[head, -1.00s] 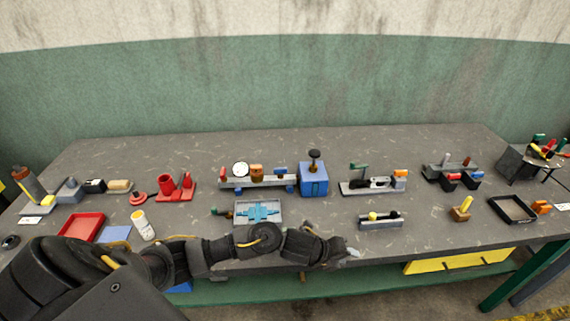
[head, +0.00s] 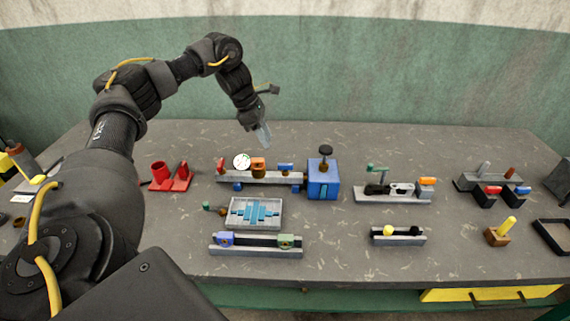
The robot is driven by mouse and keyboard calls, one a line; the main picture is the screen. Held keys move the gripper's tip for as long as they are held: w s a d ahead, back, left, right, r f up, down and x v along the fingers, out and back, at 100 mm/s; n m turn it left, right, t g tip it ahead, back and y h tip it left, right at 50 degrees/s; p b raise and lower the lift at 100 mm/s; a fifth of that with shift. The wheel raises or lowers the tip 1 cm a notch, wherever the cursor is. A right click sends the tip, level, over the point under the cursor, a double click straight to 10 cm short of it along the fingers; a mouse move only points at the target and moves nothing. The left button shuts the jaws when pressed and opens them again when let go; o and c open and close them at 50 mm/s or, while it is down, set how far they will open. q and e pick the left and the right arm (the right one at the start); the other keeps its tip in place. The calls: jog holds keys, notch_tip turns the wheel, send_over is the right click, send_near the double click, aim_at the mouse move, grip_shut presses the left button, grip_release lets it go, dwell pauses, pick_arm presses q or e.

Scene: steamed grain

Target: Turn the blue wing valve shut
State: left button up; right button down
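The blue wing valve (head: 286,168) looks like the small blue handle on top of a grey manifold bar (head: 262,178), between an orange fitting (head: 258,164) and a blue box. Its exact angle is too small to tell. A round white gauge (head: 241,161) and a red handle (head: 220,166) sit on the same bar, to the left. My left gripper (head: 264,138) hangs fingers down, above and a little left of the blue valve in the picture, apart from it. Its pale fingers overlap edge-on, so their opening cannot be told. My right gripper is not in view.
The blue box (head: 322,183) with a black knob (head: 326,151) stands right beside the valve. A grey tray with blue parts (head: 233,213) and a rail with blue and green blocks (head: 255,251) lie in front. A red fixture (head: 182,179) stands left.

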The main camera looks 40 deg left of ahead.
aim_at(283, 164)
pick_arm(q)
jog(key=x, duration=0.3)
jog(key=p+x, duration=0.1)
jog(key=x, duration=0.3)
jog(key=p+x, duration=0.1)
jog(key=x, duration=0.3)
jog(key=shift+w+d+r, duration=0.15)
jog(key=shift+d, duration=0.15)
jog(key=shift+c, duration=0.3)
grip_shut()
